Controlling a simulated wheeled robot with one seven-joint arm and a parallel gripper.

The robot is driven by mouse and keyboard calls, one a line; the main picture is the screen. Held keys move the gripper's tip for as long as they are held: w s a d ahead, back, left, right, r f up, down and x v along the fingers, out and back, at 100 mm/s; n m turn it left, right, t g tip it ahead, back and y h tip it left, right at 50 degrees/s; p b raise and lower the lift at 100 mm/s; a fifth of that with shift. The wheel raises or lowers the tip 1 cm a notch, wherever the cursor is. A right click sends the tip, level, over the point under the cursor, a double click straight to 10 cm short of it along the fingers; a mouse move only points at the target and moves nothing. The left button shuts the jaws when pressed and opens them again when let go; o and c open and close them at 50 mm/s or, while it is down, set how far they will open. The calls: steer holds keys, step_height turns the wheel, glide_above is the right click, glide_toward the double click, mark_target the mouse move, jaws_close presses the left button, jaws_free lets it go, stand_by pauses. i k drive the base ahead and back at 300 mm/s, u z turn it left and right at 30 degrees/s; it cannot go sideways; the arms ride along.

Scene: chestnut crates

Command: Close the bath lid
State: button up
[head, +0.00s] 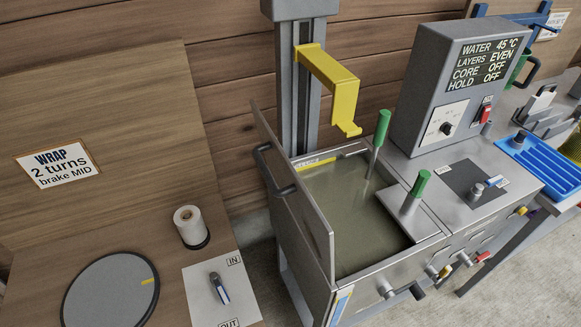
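The bath (386,264) is a grey metal tank with murky greenish-brown liquid showing inside. Its lid (300,205) is a flat grey panel standing up steeply along the bath's left side, so the bath is open on top. A dark bar handle (268,172) sits on the lid's outer left face. My gripper is not in view.
A green-handled rod (381,130) stands up from the bath, and another green handle (418,184) rises at its right side. A yellow hooked arm (330,80) on a grey column (297,90) overhangs the bath's back. A control box (440,90) stands right.

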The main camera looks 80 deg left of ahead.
mark_target(318, 232)
steer(key=u, duration=3.2)
steer(key=i, duration=0.5)
steer(key=z, duration=0.3)
steer(key=k, duration=0.5)
steer(key=u, duration=1.65)
steer(key=k, duration=0.75)
steer(key=z, duration=1.15)
steer(key=i, duration=0.4)
